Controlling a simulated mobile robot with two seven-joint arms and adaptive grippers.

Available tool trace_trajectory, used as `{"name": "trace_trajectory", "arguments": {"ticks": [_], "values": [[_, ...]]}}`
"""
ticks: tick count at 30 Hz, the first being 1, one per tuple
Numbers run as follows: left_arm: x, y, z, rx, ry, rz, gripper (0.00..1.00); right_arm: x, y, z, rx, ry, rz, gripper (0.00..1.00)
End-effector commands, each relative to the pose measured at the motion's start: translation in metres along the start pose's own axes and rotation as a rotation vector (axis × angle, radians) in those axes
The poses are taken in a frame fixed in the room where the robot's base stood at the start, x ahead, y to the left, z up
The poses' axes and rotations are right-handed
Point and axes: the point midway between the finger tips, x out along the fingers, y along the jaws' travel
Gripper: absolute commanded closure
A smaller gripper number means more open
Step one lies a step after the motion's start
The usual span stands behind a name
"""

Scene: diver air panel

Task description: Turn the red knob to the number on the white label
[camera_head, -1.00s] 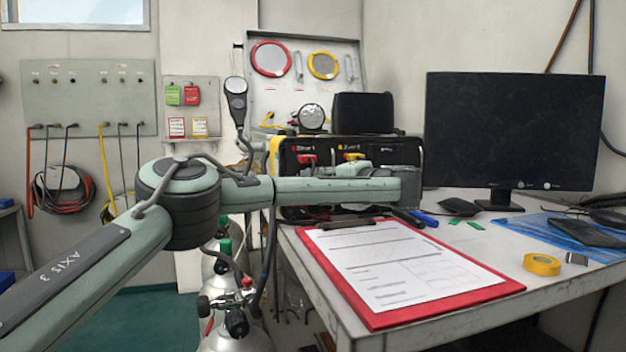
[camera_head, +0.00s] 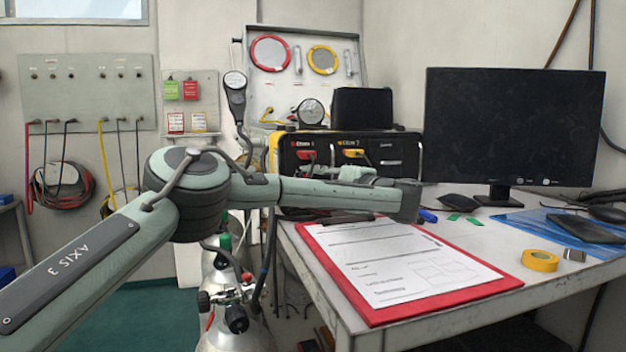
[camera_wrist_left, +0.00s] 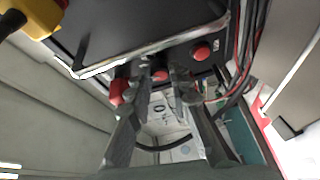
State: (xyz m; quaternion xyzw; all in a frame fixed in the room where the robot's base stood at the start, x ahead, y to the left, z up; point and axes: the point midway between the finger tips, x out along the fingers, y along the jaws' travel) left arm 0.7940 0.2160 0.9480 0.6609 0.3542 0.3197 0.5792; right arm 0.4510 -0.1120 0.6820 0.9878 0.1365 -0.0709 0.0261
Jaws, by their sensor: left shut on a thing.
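The diver air panel (camera_head: 401,147) is a black case with yellow edges on the far end of the table. Its front shows a red handle (camera_head: 306,156) and a yellow handle (camera_head: 352,153), with small labels above too small to read. My left arm crosses in front of the panel and hides its lower front, and the fingertips are hidden in the head view. In the left wrist view, my left gripper (camera_wrist_left: 166,75) is shut on a red knob (camera_wrist_left: 160,76). Other red knobs (camera_wrist_left: 201,52) stand on either side. I cannot make out the white label or its number.
A red clipboard (camera_head: 372,319) lies on the table below my arm. A monitor (camera_head: 513,130), yellow tape (camera_head: 540,261) and a blue sheet are at the right. Gas cylinders and hoses stand left of the table, close to the arm.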

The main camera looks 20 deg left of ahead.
Motion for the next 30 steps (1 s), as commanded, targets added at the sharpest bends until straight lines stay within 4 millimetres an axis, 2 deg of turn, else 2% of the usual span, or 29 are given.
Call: {"name": "trace_trajectory", "arguments": {"ticks": [1,2,6,15,19,30], "values": [[-0.001,0.001,0.001,-0.002,-0.003,0.002,1.0,0.0,0.0,0.0,0.0,0.0,0.0,0.0],[-0.001,0.001,0.001,-0.002,-0.003,0.002,0.78,0.0,0.0,0.0,0.0,0.0,0.0,0.0],[0.0,0.001,0.001,-0.002,-0.002,0.001,0.6,0.0,0.0,0.0,-0.001,-0.001,0.001,0.0],[-0.001,0.0,0.0,-0.001,-0.002,0.0,0.59,0.0,0.001,0.002,-0.003,-0.005,0.001,0.0],[-0.011,0.001,0.001,-0.001,-0.002,0.0,0.59,0.0,0.001,0.002,-0.002,-0.004,0.0,0.0],[-0.086,0.001,0.002,-0.001,-0.006,0.002,0.59,0.0,0.0,0.001,-0.001,-0.001,0.0,0.0]]}}
